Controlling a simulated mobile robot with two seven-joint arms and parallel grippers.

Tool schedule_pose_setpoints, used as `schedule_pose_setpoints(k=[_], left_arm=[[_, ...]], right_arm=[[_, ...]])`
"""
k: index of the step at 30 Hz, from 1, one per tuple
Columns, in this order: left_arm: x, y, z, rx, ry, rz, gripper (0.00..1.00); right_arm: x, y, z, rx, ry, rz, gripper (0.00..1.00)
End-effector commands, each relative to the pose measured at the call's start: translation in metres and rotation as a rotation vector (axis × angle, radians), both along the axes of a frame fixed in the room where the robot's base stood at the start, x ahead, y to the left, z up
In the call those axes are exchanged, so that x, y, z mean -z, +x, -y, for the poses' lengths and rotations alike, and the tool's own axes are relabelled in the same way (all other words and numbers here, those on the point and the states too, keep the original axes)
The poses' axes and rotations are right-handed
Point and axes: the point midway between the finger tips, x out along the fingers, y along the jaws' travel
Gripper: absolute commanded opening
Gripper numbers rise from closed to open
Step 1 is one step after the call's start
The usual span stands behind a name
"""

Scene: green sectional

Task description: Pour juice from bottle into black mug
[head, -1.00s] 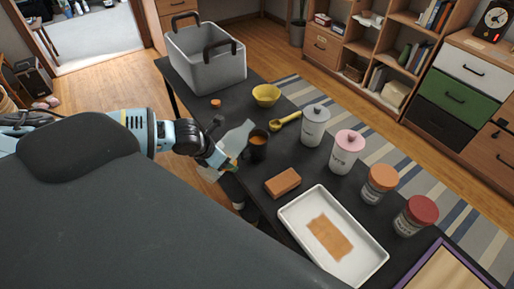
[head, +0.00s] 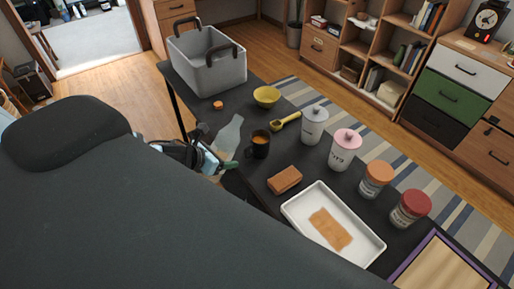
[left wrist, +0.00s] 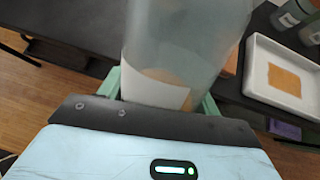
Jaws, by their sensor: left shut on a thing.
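The clear, pale bottle (head: 229,136) is held by my left gripper (head: 217,162) at the table's near edge, just left of the mug. It stands nearly upright, its neck leaning slightly right. In the left wrist view the bottle (left wrist: 190,40) sits between the green fingers, with a white label and an orange-tan tint low in it. My left gripper is shut on it. The black mug (head: 259,151) stands upright on the dark table (head: 242,181), with orange juice (head: 260,139) inside. The bottle is apart from the mug. My right gripper is not in view.
An orange cap (head: 218,105), yellow bowl (head: 266,96) and yellow scoop (head: 286,121) lie beyond the mug. A grey basket (head: 207,72) stands at the far end. A brown block (head: 284,180), white tray (head: 370,244) and several canisters stand to the right.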

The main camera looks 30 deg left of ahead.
Motion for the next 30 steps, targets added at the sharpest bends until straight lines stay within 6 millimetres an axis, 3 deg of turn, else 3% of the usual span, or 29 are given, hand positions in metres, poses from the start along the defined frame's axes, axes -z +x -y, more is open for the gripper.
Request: schedule_pose_setpoints(k=[30], left_arm=[[-0.012,-0.012,-0.001,0.001,-0.058,0.199,0.25]], right_arm=[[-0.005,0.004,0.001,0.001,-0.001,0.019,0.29]])
